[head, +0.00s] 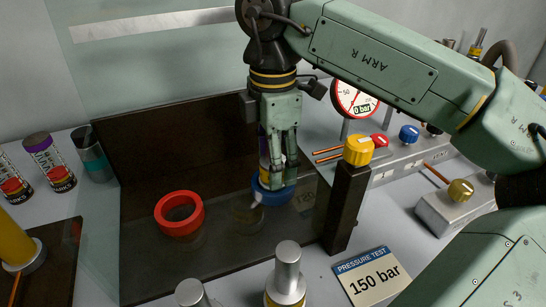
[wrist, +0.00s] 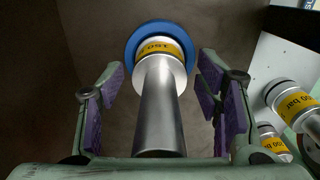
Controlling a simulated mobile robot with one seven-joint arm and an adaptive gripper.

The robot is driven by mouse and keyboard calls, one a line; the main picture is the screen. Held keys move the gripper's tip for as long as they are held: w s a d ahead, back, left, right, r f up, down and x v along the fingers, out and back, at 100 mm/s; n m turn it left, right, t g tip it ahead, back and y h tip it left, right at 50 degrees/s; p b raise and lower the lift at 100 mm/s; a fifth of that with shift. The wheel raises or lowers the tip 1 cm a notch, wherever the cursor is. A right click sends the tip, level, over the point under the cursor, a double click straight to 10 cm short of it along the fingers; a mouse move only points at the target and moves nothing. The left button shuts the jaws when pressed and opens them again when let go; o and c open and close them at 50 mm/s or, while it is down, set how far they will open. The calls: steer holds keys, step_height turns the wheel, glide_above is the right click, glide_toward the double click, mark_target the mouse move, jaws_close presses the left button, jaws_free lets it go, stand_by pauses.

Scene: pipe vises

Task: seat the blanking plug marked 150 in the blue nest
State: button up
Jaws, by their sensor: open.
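The blanking plug (wrist: 160,110) is a silver cylinder with a yellow band reading 150, seen upside down in the wrist view. It stands with its banded end inside the blue nest (wrist: 135,46), a blue ring. In the head view the blue nest (head: 262,196) shows below my gripper (head: 280,178), which hides most of the plug. In the wrist view my gripper (wrist: 158,82) is open. Its purple pads stand to the left and right of the plug with visible gaps. I cannot tell how deep the plug sits.
A red ring (head: 168,226) lies left on the dark plate. A dark post with a yellow knob (head: 358,150) stands close right. More silver plugs (head: 287,276) stand in front, by a "150 bar" sign (head: 372,280). A gauge (head: 355,98) reading 0 bar is behind.

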step_height(320, 180, up, 12)
steer(key=shift+r, duration=0.15)
stand_by(0.5)
